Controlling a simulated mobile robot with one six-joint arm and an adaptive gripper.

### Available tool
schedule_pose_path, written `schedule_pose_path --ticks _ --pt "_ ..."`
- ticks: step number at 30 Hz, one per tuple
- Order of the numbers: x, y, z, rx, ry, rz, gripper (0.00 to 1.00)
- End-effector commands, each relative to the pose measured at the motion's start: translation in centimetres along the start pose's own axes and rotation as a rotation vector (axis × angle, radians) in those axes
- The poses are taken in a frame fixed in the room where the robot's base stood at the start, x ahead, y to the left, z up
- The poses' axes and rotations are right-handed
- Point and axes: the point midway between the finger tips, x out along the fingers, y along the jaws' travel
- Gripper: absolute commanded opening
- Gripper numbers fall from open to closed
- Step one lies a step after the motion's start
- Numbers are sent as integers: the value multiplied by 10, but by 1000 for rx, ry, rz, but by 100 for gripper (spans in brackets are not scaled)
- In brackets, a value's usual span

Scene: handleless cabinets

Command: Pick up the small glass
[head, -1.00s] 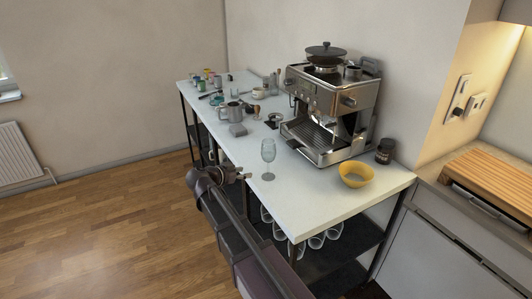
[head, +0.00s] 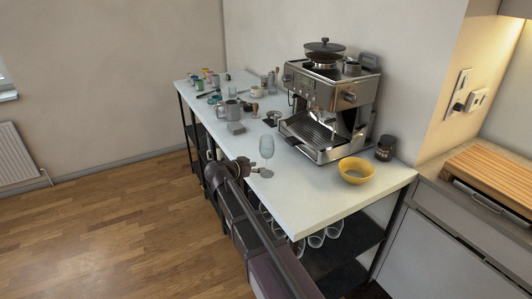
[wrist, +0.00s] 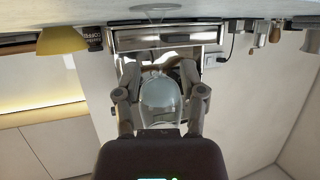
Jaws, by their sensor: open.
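The small glass (head: 266,146) is a clear stemmed glass standing upright on the white counter, in front of the coffee machine. My gripper (head: 258,171) is at the counter's near edge, at the glass, and partly covers its lower part in the head view. In the wrist view, which is upside down, the glass bowl (wrist: 160,96) shows between the two fingers of my gripper (wrist: 160,76). The fingers are apart, with visible gaps beside the bowl, so it looks enclosed but not squeezed. The round foot (wrist: 155,7) rests on the counter.
The coffee machine (head: 331,106) stands behind the glass. A yellow bowl (head: 356,171) and a dark jar (head: 385,148) are to its right. A grey metal jug (head: 232,111) and several cups stand farther left. The counter front right (head: 315,205) is clear.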

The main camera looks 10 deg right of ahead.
Motion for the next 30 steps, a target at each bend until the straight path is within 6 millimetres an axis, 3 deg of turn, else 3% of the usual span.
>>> schedule_pose_path --ticks 16,30 --pt "8 0 0 0 0 -1 52" --pt "52 2 -3 -1 0 -2 52"
